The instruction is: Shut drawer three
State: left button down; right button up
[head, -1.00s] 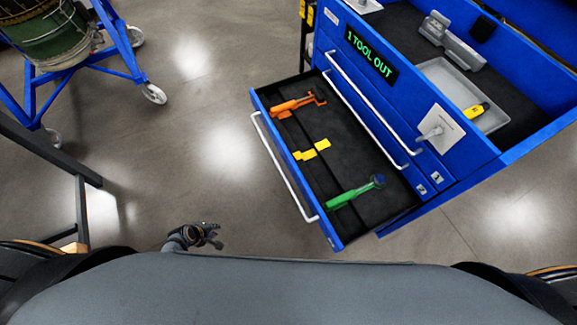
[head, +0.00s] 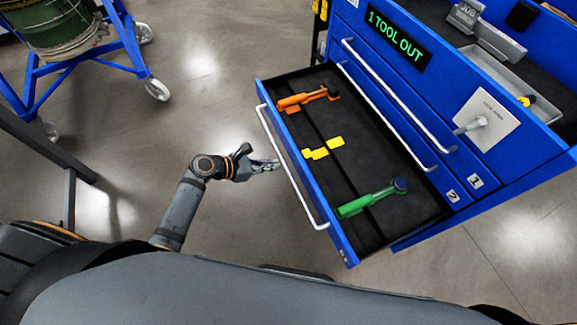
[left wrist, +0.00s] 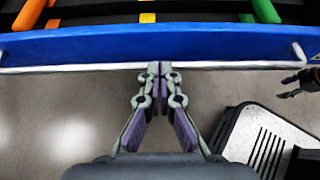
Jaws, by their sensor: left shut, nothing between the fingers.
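The open drawer (head: 310,182) is the lowest of the blue cabinet's visible drawers and is pulled well out; the two above it, labelled 1 and 2, look shut. Its white bar handle (head: 291,172) runs along the front. Inside lie an orange tool (head: 302,98), yellow pieces (head: 321,150) and a green tool (head: 368,200). My left gripper (head: 276,165) is shut and empty, close in front of the handle's middle. In the left wrist view its fingertips (left wrist: 158,68) overlap the handle (left wrist: 80,69); contact is unclear. A dark gripper, seemingly my right (left wrist: 291,84), shows at the right edge.
The cabinet carries a sign (head: 397,36) reading "1 TOOL OUT" and a grey tray (head: 495,75) on top. A blue wheeled stand (head: 105,62) with a green drum is at upper left. A dark table frame (head: 68,205) stands at left.

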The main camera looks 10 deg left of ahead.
aim_at(297, 159)
pick_arm(q)
jog(key=b+x, duration=0.1)
jog(key=x, duration=0.1)
jog(key=b+x, duration=0.1)
jog(key=x, duration=0.1)
jog(key=shift+w+d+r+b, duration=0.2)
jog(key=shift+w+d+b, duration=0.1)
jog(key=shift+d, duration=0.15)
jog(key=shift+w+d+r+b, duration=0.1)
jog(key=shift+w+d+b, duration=0.25)
jog(key=shift+d, duration=0.2)
jog(key=shift+r, duration=0.1)
pick_arm(e)
notch_tip(297, 159, down, 5)
jog(key=shift+a+r, duration=0.1)
jog(key=shift+r, duration=0.05)
jog(key=shift+a, duration=0.1)
pick_arm(q)
jog(key=shift+w+d, duration=0.1)
pick_arm(e)
jog(key=shift+r, duration=0.1)
